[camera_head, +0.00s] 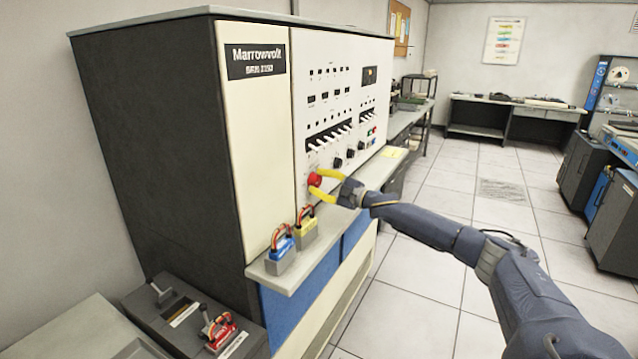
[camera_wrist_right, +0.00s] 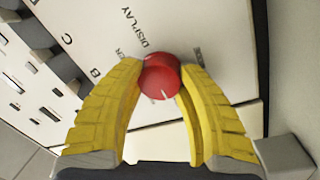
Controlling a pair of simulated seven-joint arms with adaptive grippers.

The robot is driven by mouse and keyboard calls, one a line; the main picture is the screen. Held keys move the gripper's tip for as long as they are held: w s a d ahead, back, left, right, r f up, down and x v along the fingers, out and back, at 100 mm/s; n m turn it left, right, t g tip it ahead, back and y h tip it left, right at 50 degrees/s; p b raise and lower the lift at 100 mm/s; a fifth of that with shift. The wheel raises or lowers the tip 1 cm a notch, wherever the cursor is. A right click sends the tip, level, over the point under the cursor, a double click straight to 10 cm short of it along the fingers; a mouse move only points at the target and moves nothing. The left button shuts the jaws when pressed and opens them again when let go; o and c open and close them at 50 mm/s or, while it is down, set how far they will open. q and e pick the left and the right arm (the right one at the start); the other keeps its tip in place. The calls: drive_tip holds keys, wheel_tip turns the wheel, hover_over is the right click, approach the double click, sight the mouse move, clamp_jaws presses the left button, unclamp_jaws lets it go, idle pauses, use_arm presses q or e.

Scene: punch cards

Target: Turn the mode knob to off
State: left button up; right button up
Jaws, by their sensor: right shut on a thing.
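The red knob (camera_head: 315,180) sits low on the left side of the white control panel (camera_head: 345,50). It also shows in the right wrist view (camera_wrist_right: 160,76), with a white pointer line on its face. My right gripper (camera_head: 318,182) reaches in from the right, its yellow fingers shut on the red knob. In the right wrist view, one finger (camera_wrist_right: 112,105) and the other finger (camera_wrist_right: 210,110) close on it from both sides. Lettering "DISPLAY" shows beside the knob; the labels nearest it are partly hidden by the fingers. My left gripper is not in view.
Black knobs (camera_head: 338,162) and a row of switches (camera_head: 330,137) are to the right of and above the red knob. A ledge (camera_head: 290,278) below carries a blue block (camera_head: 281,247) and a yellow block (camera_head: 306,222) with wires. Open floor lies to the right.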

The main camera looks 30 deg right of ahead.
drive_tip(key=shift+f, duration=0.1)
drive_tip(key=o, duration=1.3)
drive_tip(key=shift+o, duration=0.2)
drive_tip(key=r+v, duration=0.1)
drive_tip(key=v, duration=1)
drive_tip(key=shift+s+f, duration=0.4)
drive_tip(key=shift+f, duration=0.05)
drive_tip(key=shift+d, duration=0.1)
